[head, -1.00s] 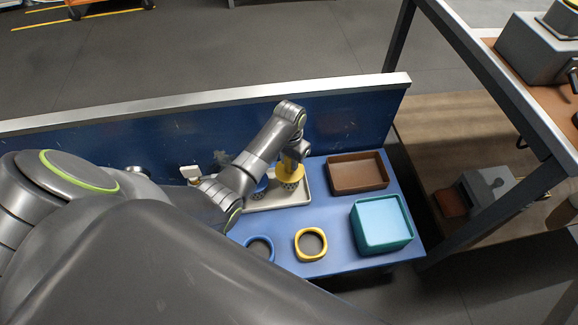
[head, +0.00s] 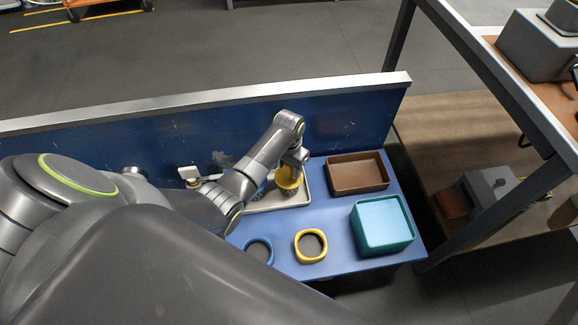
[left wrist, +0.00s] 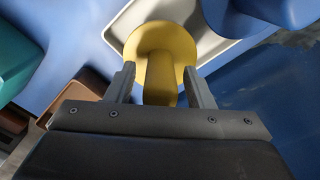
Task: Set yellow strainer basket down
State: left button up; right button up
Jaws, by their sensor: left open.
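The yellow strainer basket (head: 288,180) is at the right part of the pale tray (head: 268,207) in the head view, beside a blue basket (head: 262,187) partly hidden by my arm. My left gripper (head: 297,160) is above the yellow basket. In the left wrist view its open fingers (left wrist: 160,85) stand on both sides of the yellow handle (left wrist: 161,80), with a gap visible on each side. The basket's round yellow top shows over the tray corner. The underside of the basket is hidden there. My right gripper is not in view.
A brown open bin (head: 357,188) stands right of the tray. A teal container (head: 382,226) is in front of it. A yellow ring holder (head: 297,247) and a blue ring holder (head: 247,241) are near the front. A blue wall (head: 345,122) rises behind.

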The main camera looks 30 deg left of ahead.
pick_arm(q)
jog(key=shift+r, duration=0.35)
notch_tip(320, 180, up, 5)
jog(key=shift+r+p, duration=0.1)
jog(key=shift+p, duration=1.15)
notch_tip(320, 180, up, 4)
jog(key=shift+r+p, duration=0.25)
jog(key=shift+p, duration=0.4)
jog(key=shift+r, duration=0.95)
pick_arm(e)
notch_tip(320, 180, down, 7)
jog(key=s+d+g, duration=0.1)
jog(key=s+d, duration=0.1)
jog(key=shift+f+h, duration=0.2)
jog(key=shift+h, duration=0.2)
